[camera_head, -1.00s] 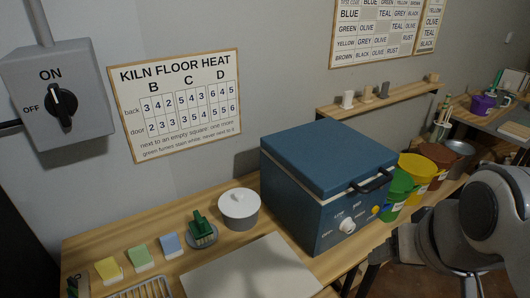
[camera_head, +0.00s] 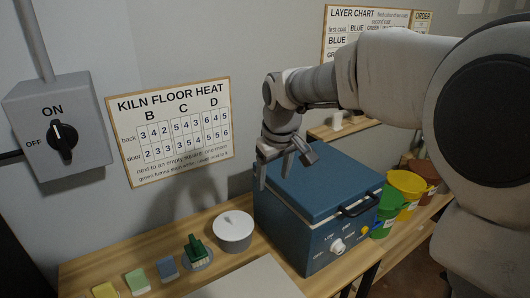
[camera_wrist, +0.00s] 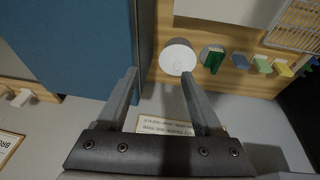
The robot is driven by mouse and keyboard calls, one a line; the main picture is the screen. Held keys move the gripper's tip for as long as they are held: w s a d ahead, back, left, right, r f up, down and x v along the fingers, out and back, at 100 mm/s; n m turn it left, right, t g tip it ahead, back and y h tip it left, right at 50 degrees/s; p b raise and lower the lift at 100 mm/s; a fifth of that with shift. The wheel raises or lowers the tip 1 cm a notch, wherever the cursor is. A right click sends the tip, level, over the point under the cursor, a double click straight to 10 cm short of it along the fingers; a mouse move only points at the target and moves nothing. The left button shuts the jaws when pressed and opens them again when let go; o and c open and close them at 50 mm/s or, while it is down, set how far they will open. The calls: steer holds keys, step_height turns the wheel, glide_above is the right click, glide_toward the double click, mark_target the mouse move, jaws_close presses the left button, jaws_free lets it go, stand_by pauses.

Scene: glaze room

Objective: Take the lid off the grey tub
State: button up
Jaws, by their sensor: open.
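The grey tub (camera_head: 234,239) stands on the wooden bench, left of the blue kiln. In the wrist view the lid (camera_wrist: 178,58) shows from above, beyond my fingertips. My gripper (camera_head: 275,168) is open and empty, above the left part of the kiln top, higher than the tub and to its right. In the wrist view my gripper's fingers (camera_wrist: 158,75) are spread apart, and nothing is between them at close range.
The blue kiln (camera_head: 318,205) stands right beside the tub. Left of the tub are a green brush-like thing on a grey dish (camera_head: 196,252) and several coloured blocks (camera_head: 137,280). A pale board (camera_head: 245,281) lies in front. Yellow (camera_head: 405,190) and other buckets stand right of the kiln.

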steer(key=w+a+f+n+g+y+p, duration=0.1)
steer(key=w+a+f+n, duration=0.1)
steer(key=w+a+f, duration=0.6)
steer(key=p, duration=0.2)
glide_above(233, 217)
steer(key=s+d, duration=0.1)
steer(key=s, duration=0.1)
step_height(233, 217, down, 10)
steer(key=shift+w+d+r, duration=0.1)
steer(key=shift+w+p+x, duration=0.2)
steer(key=shift+p+x, duration=0.25)
steer(key=shift+x, duration=2.35)
steer(key=shift+r, duration=0.1)
jaws_close()
